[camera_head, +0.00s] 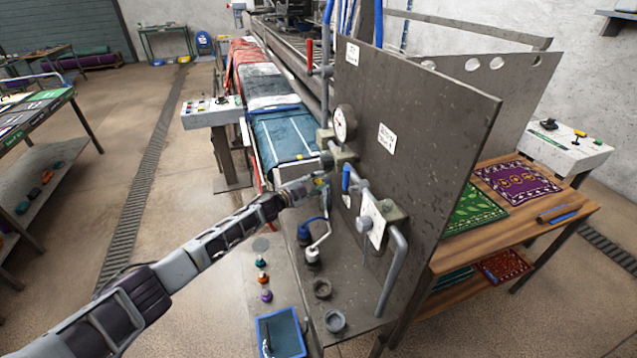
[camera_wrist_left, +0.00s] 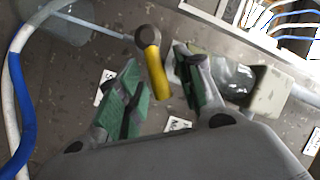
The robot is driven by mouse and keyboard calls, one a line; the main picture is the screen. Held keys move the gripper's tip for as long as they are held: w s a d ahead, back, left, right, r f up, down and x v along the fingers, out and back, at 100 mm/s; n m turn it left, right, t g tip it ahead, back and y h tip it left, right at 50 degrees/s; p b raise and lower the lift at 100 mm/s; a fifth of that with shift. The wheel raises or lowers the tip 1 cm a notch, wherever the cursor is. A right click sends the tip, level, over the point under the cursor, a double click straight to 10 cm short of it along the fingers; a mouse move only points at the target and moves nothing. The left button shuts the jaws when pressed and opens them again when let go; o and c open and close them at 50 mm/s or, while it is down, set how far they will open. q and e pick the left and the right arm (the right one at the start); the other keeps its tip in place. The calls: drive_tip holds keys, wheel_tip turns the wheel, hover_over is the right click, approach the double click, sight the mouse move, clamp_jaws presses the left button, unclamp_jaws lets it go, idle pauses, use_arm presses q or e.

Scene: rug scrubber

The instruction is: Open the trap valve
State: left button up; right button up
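A yellow valve handle (camera_wrist_left: 156,72) with a round grey end shows in the left wrist view, between the two green-padded fingers of my left gripper (camera_wrist_left: 158,88). The fingers are apart, with visible gaps on both sides of the handle. In the head view my left gripper (camera_head: 316,186) is at the upright metal panel's pipework, and it largely hides the yellow handle. No label that names the trap valve is readable. My right gripper is in neither view.
A blue lever (camera_head: 346,178) and a pressure gauge (camera_head: 344,124) are close by the gripper. A red lever (camera_head: 309,56) is higher up. Hoses (camera_head: 318,236) and a blue tray (camera_head: 281,332) are below. The large metal panel (camera_head: 425,130) blocks the right side.

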use_arm(q)
drive_tip(key=v, duration=0.7)
drive_tip(key=shift+s, duration=0.2)
idle(0.4)
drive_tip(key=shift+s, duration=0.1)
idle(0.4)
